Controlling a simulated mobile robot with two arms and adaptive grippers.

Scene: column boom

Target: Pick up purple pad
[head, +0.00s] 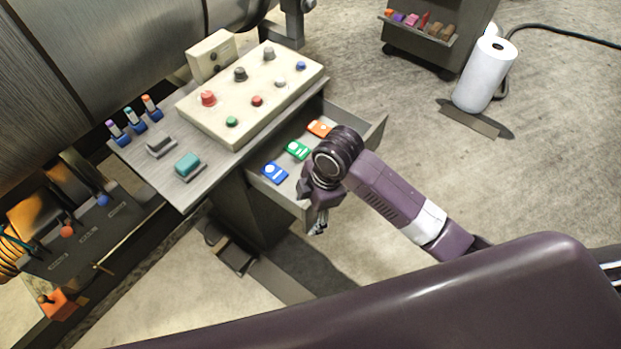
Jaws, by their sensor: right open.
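A small purple item (399,17), which may be the purple pad, sits in a row on the ledge of a dark cart at the top right. It is too small to make out its shape. My right gripper (317,229) is open and points down beside the front edge of an open drawer (374,134). It is far from the purple item, and I see nothing held in it. My left gripper is not in view.
The drawer holds a blue card (275,173), a green card (298,150) and an orange card (319,129). A console (250,95) with knobs stands on the desk. A white paper roll (485,75) stands near the cart (432,10). Open floor lies between drawer and cart.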

